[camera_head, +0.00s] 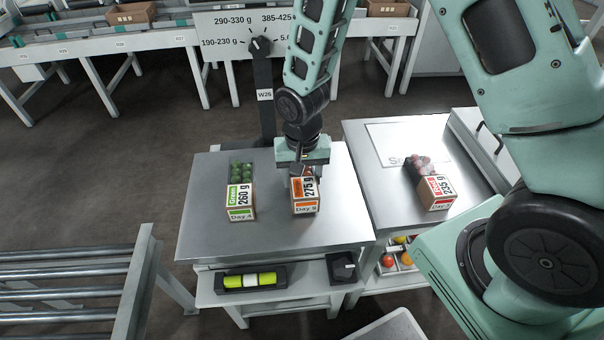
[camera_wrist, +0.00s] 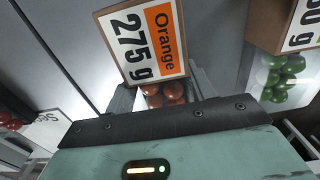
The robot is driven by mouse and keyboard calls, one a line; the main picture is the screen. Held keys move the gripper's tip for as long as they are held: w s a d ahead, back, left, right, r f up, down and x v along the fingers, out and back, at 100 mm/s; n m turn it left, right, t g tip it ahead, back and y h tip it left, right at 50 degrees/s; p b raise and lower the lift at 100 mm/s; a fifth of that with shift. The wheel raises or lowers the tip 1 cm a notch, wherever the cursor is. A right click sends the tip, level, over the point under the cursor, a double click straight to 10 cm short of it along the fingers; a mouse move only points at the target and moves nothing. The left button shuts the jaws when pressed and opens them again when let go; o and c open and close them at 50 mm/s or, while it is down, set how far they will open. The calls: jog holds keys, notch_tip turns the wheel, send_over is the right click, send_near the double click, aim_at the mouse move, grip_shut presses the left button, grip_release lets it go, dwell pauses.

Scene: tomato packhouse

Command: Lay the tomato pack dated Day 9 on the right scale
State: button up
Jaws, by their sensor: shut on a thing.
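The orange-labelled tomato pack (camera_head: 305,190), 275 g, is at the middle of the left steel table (camera_head: 265,232). Its small day print looks like Day 9 but is hard to read. My gripper (camera_head: 302,168) is shut on this pack from above; whether the pack touches the table is unclear. In the wrist view its label (camera_wrist: 145,45) and reddish tomatoes show beyond the gripper. A white plate with partly covered lettering (camera_head: 385,146), apparently the right scale, lies on the right table. A red-labelled pack (camera_head: 437,192) covers its near right part.
A green-labelled pack (camera_head: 241,202), 260 g, stands close left of the held pack. A dial sign (camera_head: 255,32) rises behind the left table. A roller conveyor (camera_head: 65,290) is at the lower left. The plate's left part is clear.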

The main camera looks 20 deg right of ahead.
jog(key=shift+f, duration=0.35)
dwell(0.6)
jog(key=o, duration=1.2)
jog(key=shift+o, duration=0.2)
notch_tip(320, 180, up, 17)
jog(key=p, duration=0.1)
jog(key=shift+r+p, duration=0.2)
jog(key=shift+p, duration=0.1)
jog(key=s+a+r+n+p, duration=0.3)
jog(key=s+r+n+p, duration=0.1)
jog(key=s, duration=0.6)
jog(key=s+a+r+n+p, duration=0.3)
jog(key=s+r+n, duration=0.4)
jog(key=s, duration=0.3)
jog(key=shift+r+y+p, duration=0.3)
jog(key=shift+r+p, duration=0.15)
jog(key=shift+r, duration=0.45)
